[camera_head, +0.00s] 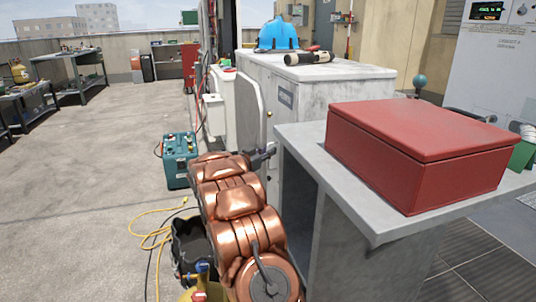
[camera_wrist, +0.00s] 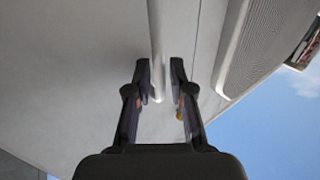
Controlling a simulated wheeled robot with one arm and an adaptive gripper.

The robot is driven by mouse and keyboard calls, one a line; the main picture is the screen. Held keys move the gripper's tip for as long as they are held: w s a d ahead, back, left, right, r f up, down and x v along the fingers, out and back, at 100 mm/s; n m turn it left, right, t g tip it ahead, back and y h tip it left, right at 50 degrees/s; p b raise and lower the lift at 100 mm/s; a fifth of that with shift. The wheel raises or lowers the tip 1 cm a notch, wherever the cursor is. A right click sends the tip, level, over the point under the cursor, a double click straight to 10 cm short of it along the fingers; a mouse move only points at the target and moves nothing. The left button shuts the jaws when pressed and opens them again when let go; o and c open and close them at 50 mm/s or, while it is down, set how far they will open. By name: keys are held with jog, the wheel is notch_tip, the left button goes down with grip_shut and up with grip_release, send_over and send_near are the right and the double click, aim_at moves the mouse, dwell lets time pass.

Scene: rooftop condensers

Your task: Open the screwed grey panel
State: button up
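A light grey panel (camera_head: 249,103) with rounded corners shows on the left side of the white condenser cabinet (camera_head: 330,85). A small brass-coloured fitting (camera_head: 269,114) sits by its right edge. My gripper (camera_head: 270,151) is at the cabinet's side, just below the panel's lower right; its fingers are small and partly hidden in the head view. In the wrist view, my gripper (camera_wrist: 162,75) has its two fingers apart, with a pale grey strip (camera_wrist: 157,50) between them. I cannot tell whether they touch it. A small brass-coloured spot (camera_wrist: 180,114) shows by the right finger. No screws can be made out.
A red box (camera_head: 420,150) stands on a grey bench (camera_head: 350,215) right of my arm. A blue hard hat (camera_head: 278,36) and a torch-like tool (camera_head: 309,57) lie on the cabinet.

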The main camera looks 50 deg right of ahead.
jog(key=shift+d, duration=0.1)
jog(key=shift+c, duration=0.3)
grip_shut()
